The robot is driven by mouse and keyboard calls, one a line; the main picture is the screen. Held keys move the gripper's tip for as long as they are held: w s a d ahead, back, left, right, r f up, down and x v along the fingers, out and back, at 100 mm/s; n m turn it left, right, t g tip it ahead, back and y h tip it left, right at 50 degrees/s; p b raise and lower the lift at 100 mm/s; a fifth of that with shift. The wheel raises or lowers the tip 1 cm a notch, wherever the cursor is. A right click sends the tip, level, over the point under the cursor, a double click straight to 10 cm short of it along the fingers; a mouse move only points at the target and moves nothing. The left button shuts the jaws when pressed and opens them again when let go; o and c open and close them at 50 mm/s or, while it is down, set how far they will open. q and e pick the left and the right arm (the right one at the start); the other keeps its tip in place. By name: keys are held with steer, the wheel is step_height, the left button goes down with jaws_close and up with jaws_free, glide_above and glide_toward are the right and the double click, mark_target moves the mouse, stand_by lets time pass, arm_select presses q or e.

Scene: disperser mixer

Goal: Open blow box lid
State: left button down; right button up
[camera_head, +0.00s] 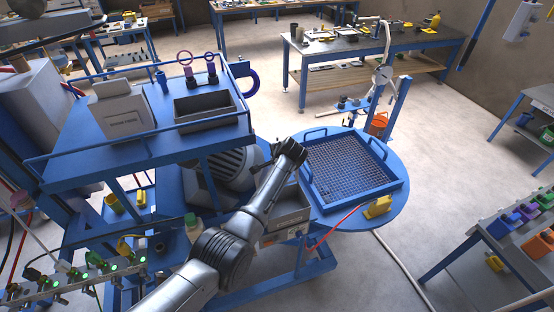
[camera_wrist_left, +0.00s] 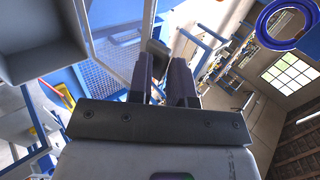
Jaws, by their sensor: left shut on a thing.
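The blow box (camera_head: 291,212) is a grey box on the blue bench beside the round table, partly covered by my arm. Its grey inside also shows at the upper left of the left wrist view (camera_wrist_left: 40,38). The lid (camera_wrist_left: 112,40) seems to be the clear panel with a pale frame in that view, raised from the box; the mesh tray shows through it. My left gripper (camera_head: 286,148) is above the far side of the box. In the wrist view its dark fingers (camera_wrist_left: 163,80) close on the lid's edge or handle, though the exact contact is hidden. My right gripper is not in view.
A blue tray with a mesh bottom (camera_head: 308,174) sits on the round blue table. A yellow block (camera_head: 378,207) is at its front rim. The blue upper shelf (camera_head: 150,150), with a dark bin (camera_head: 205,108) and a purple ring, stands left of my gripper.

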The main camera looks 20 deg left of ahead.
arm_select(q)
steer(key=shift+s+a+f, duration=0.1)
steer(key=shift+a+f, duration=0.05)
steer(key=shift+f, duration=0.15)
steer(key=c, duration=1.5)
jaws_free()
steer(key=o, duration=0.3)
steer(key=shift+r, duration=0.1)
steer(key=shift+r, duration=0.15)
steer(key=shift+r, duration=0.2)
steer(key=b+v, duration=0.1)
steer(key=v, duration=1.2)
steer(key=shift+d, duration=0.25)
steer(key=shift+s, duration=0.15)
steer(key=shift+f, duration=0.1)
